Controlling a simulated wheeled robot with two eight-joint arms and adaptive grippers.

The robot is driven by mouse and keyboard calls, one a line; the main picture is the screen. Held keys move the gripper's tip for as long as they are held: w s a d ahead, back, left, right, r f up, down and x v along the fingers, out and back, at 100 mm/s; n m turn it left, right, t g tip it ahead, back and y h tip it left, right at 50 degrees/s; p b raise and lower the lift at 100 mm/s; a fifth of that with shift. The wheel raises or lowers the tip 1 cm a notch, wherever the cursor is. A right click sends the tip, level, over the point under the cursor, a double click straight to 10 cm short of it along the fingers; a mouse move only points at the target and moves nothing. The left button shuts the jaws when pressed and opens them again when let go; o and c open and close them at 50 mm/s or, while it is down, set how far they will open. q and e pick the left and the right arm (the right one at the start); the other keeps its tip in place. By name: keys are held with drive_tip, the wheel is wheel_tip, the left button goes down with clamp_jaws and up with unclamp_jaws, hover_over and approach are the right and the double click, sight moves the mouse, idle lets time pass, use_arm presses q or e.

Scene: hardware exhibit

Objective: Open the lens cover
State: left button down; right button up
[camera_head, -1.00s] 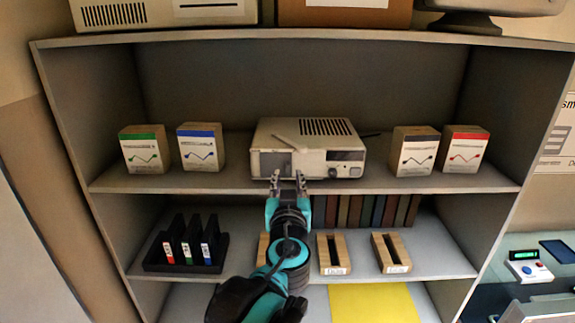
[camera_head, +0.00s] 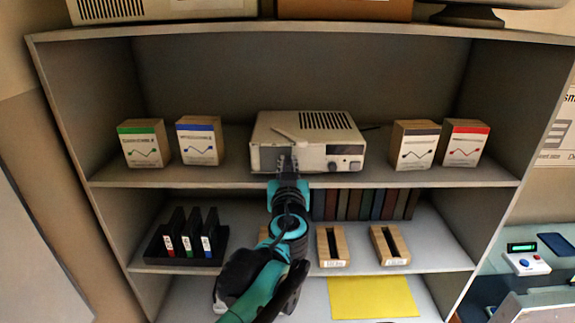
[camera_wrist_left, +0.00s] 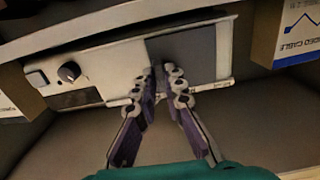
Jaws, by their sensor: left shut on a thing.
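The beige projector-like device (camera_head: 312,128) stands on the upper shelf, its front facing me. In the left wrist view its front (camera_wrist_left: 110,70) shows a knob, a dark slot and a flat dark grey panel, which looks like the lens cover (camera_wrist_left: 200,48). My left gripper (camera_head: 287,160) is at the left part of the front and hides some of it. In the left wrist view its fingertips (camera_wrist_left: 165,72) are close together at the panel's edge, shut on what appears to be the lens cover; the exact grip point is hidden. My right gripper is not in view.
Green-label (camera_head: 144,143) and blue-label (camera_head: 199,141) boxes stand left of the device. Grey-label (camera_head: 413,146) and red-label (camera_head: 463,143) boxes stand right. The shelf below holds a black rack (camera_head: 157,257), wooden slotted blocks (camera_head: 332,246) and dark books (camera_head: 365,204).

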use_arm(q)
drive_tip(key=d+b, duration=0.1)
drive_tip(key=d, duration=0.6)
drive_tip(key=shift+d, duration=0.35)
drive_tip(key=shift+a, duration=0.35)
drive_tip(key=c, duration=1.6)
unclamp_jaws()
drive_tip(key=shift+d, duration=0.2)
drive_tip(key=shift+s, duration=0.2)
drive_tip(key=s, duration=1.1)
drive_tip(key=shift+s, duration=0.4)
